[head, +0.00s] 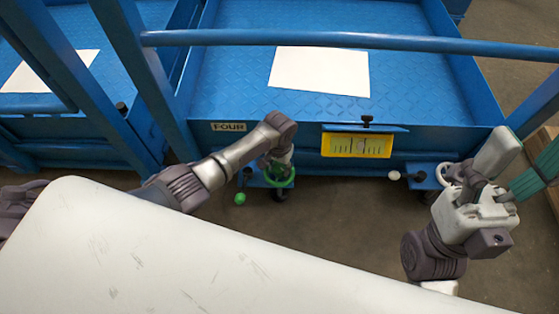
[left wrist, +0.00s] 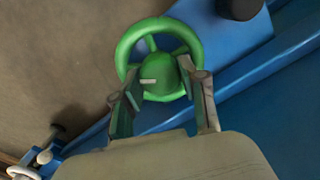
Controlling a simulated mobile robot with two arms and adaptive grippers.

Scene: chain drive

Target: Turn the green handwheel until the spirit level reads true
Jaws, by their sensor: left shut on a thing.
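The green handwheel (head: 281,177) sits low at the front left corner of the blue platform cart marked FOUR. In the left wrist view the green handwheel (left wrist: 126,45) shows as a ring with spokes and a domed hub. My left gripper (head: 279,166) is at the wheel; in the left wrist view its fingers (left wrist: 163,88) stand on either side of the hub, shut on the wheel. The yellow spirit level (head: 340,145) is on the cart's front; its bubble is too small to read surely. My right gripper (head: 478,192) is at the right; its finger opening is unclear.
A white wheel (head: 444,174) and a white knob (head: 394,175) are near the cart's right corner. A green ball-shaped knob (head: 240,198) is left of the handwheel. A white sheet (head: 320,70) lies on the blue deck. A blue rail (head: 350,40) crosses above it.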

